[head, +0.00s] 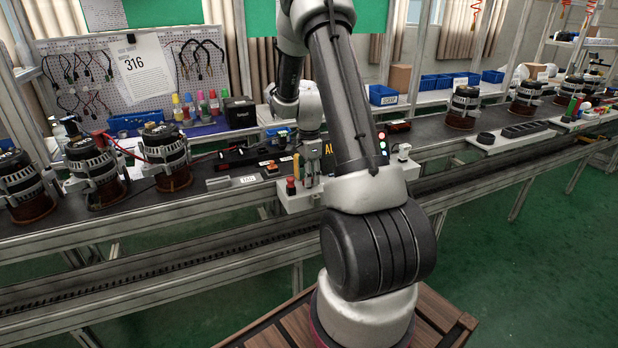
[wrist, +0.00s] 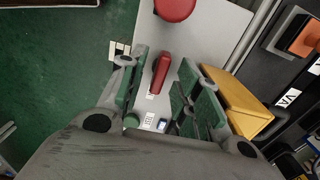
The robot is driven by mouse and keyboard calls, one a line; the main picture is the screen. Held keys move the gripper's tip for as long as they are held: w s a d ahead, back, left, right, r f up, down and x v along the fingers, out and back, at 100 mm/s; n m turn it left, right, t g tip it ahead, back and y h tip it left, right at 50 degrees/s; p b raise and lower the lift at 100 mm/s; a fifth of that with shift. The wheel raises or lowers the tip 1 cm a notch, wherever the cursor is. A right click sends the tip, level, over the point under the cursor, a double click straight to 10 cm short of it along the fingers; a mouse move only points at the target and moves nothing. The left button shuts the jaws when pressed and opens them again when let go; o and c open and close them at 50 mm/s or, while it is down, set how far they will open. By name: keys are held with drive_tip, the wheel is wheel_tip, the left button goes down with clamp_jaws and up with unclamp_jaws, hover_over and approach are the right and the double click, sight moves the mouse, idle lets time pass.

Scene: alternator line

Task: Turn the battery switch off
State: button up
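A red lever (wrist: 160,73), which looks like the battery switch handle, stands on a pale panel (wrist: 215,30) in the wrist view. My gripper (wrist: 157,68) is open, with one green-padded finger on each side of the lever. A gap shows between the lever and each finger, so it is not gripped. In the head view my gripper (head: 312,166) points down over the white control box (head: 295,201) at the bench's front edge. The lever cannot be made out there.
A red round button (wrist: 175,8) sits close by the lever. A yellow block or handle (wrist: 238,103) is close beside the right finger. An orange button (wrist: 304,37) lies further right. Alternators (head: 167,155) stand along the bench. Green floor (head: 510,250) is clear at right.

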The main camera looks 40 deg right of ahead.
drive_tip(key=shift+f, duration=0.3)
drive_tip(key=shift+c, duration=0.2)
clamp_jaws()
